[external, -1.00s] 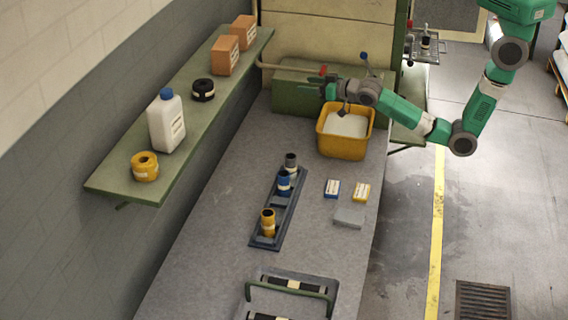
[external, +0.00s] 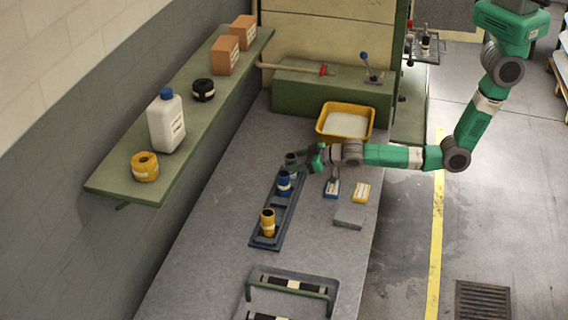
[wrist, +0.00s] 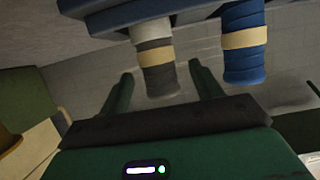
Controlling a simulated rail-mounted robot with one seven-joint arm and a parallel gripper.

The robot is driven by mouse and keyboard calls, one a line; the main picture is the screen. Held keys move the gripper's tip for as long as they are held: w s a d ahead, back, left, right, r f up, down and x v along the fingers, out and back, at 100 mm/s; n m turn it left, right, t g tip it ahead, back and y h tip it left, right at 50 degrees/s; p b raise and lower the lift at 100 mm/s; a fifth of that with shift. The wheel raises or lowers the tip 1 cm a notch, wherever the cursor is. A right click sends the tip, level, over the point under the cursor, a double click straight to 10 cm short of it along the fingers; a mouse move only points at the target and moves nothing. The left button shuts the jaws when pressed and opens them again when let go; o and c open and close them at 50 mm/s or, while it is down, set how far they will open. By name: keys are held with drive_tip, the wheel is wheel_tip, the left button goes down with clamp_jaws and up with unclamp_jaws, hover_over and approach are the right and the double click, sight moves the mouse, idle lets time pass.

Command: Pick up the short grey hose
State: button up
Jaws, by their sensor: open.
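The short grey hose (external: 291,158) with a cream band stands upright at the far end of a dark blue rack (external: 262,243). A blue hose (external: 284,186) stands beside it, and a yellow hose (external: 268,224) stands at the near end. My gripper (external: 303,160) is at the grey hose, reaching in level from the right and partly covering it. In the wrist view, my open fingers (wrist: 161,72) lie either side of the grey hose (wrist: 157,72), with a visible gap on each side. The blue hose (wrist: 244,55) is just outside the right finger.
A yellow bin (external: 345,139) with pale contents stands behind my arm. Blue-white (external: 332,189) and yellow (external: 361,192) small boxes and a grey block (external: 349,218) lie right of the rack.

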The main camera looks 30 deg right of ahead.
drive_tip(key=shift+x, duration=0.85)
drive_tip(key=c, duration=1.2)
drive_tip(key=shift+r, duration=0.6)
drive_tip(key=shift+w+d+f+p+v, duration=0.25)
drive_tip(key=shift+p+v, duration=0.3)
drive_tip(key=shift+v, duration=2.15)
drive_tip(key=shift+w+d+f+p+v, duration=0.15)
drive_tip(key=shift+d+p+v, duration=0.3)
drive_tip(key=shift+v, duration=2.25)
drive_tip(key=shift+w+d+f+p+v, duration=0.1)
drive_tip(key=shift+d+f+p+v, duration=0.35)
drive_tip(key=shift+v, duration=2.25)
